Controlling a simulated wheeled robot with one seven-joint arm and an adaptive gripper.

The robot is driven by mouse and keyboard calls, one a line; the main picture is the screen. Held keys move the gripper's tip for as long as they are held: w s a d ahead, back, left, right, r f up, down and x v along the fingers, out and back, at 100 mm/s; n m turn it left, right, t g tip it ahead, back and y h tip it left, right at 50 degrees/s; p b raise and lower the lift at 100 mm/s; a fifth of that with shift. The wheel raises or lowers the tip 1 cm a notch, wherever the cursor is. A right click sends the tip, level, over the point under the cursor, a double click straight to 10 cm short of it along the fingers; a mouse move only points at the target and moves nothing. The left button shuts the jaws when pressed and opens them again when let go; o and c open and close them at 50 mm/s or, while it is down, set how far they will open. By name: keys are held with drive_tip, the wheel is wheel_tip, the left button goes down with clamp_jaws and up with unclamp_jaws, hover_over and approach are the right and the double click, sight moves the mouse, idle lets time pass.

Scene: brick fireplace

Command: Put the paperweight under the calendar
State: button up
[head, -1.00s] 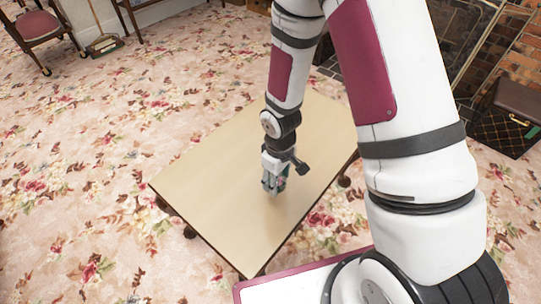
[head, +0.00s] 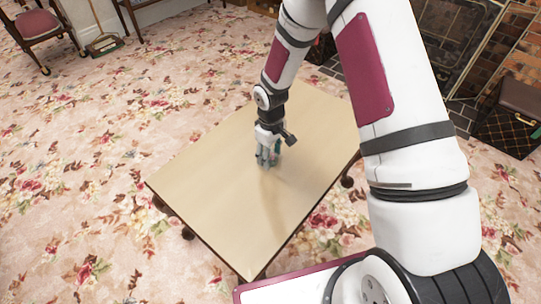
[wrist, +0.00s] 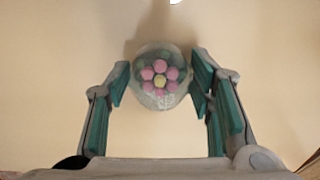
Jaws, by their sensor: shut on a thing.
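The paperweight (wrist: 158,78) is a clear rounded glass piece with pink and yellow flowers and some green inside. In the wrist view it sits between the teal pads of my gripper (head: 267,161), which is shut on it. In the head view my gripper points down over the middle of the low wooden table (head: 210,185), and the paperweight is too small or hidden to make out. I cannot tell whether it touches the tabletop. I cannot make out a calendar in either view. A small white bit (wrist: 176,2) shows at the top edge of the wrist view, unidentified.
The visible tabletop around my gripper is bare. The table stands on flowered carpet (head: 90,160). A pink-seated chair (head: 36,25) is at far left, and a brown case (head: 522,105) stands by the brick fireplace at right.

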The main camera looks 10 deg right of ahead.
sight(271, 152)
drive_tip(key=shift+r, duration=0.1)
drive_tip(key=shift+f, duration=0.2)
drive_tip(key=o, duration=1.4)
drive_tip(key=shift+r, duration=0.1)
wheel_tip(271, 152, up, 12)
drive_tip(key=p, duration=0.4)
drive_tip(key=shift+r, duration=0.2)
